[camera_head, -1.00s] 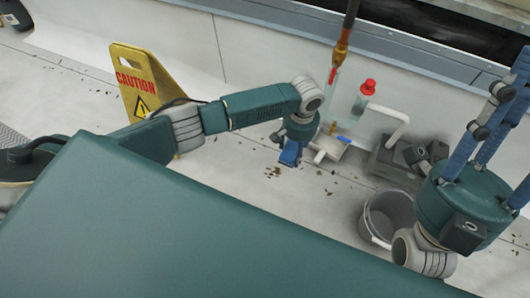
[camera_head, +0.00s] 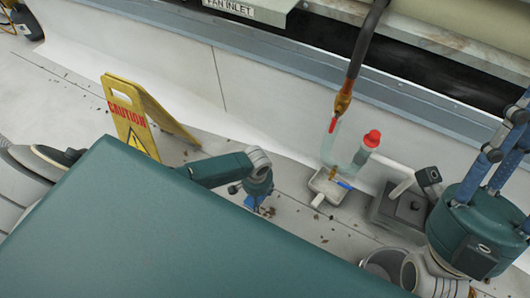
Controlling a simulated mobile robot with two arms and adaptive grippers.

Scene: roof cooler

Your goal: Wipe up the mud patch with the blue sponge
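My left gripper (camera_head: 254,203) points down at the floor beside the yellow caution sign. Blue parts show under its wrist; I cannot tell finger from sponge there, nor whether it is open or shut. Brown spots, apparently the mud patch (camera_head: 269,211), lie on the pale floor right at its tip, partly hidden by it. A small blue piece (camera_head: 343,185) lies at a small pale tray (camera_head: 326,188) to the right; I cannot tell what it is.
A yellow caution sign (camera_head: 130,112) stands left of the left gripper. A bucket (camera_head: 384,262) is partly hidden at the bottom. Debris dots the floor.

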